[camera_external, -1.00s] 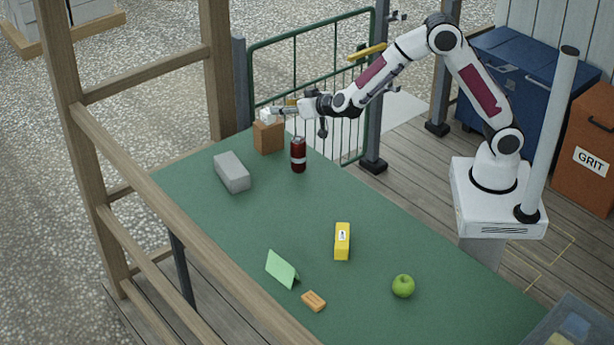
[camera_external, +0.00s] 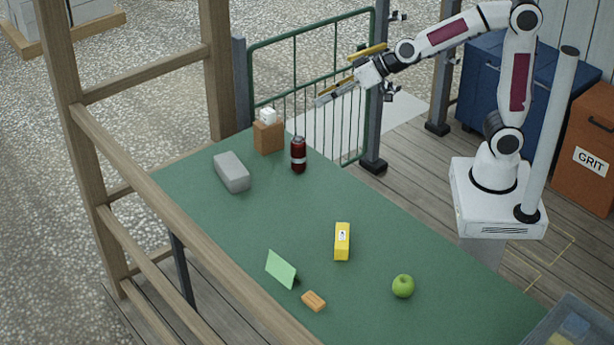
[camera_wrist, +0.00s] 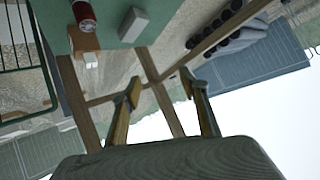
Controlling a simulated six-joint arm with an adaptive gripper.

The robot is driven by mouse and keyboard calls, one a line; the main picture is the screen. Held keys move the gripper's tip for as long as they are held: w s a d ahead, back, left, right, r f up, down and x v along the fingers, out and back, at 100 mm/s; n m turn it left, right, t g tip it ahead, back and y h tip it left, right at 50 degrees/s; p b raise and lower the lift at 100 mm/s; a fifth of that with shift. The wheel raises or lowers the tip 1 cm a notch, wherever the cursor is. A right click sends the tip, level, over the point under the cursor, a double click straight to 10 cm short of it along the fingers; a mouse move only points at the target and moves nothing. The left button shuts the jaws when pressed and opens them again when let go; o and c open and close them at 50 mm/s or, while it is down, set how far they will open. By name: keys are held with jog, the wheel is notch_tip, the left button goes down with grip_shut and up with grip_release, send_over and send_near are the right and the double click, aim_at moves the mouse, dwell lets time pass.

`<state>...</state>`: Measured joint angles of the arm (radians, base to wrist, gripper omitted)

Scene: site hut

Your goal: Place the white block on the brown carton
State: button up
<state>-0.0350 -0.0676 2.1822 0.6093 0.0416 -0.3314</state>
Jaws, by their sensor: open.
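The white block (camera_external: 267,115) rests on top of the brown carton (camera_external: 268,137) at the far end of the green table. In the wrist view the white block (camera_wrist: 91,60) shows against the brown carton (camera_wrist: 84,41) at the upper left. My gripper (camera_external: 320,98) is raised to the right of the carton and above it, apart from both. Its two fingers (camera_wrist: 160,92) are spread in the wrist view with nothing between them.
A dark red bottle (camera_external: 298,154) stands right beside the carton, and a grey block (camera_external: 232,172) lies left of it. A yellow box (camera_external: 342,241), green card (camera_external: 281,269), orange piece (camera_external: 313,301) and apple (camera_external: 403,286) are nearer. A green railing (camera_external: 310,35) stands behind.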

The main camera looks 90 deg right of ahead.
jog(key=s+d+f+n+g, duration=0.1)
jog(key=s+f+g, duration=0.1)
jog(key=s, duration=1.4)
jog(key=s+d+f+n+g, duration=0.1)
jog(key=s+f+g, duration=0.2)
jog(key=s, duration=1.3)
jog(key=shift+d+n+g+h, duration=0.25)
jog(key=shift+n+g+h, duration=0.05)
jog(key=shift+g+h, duration=0.1)
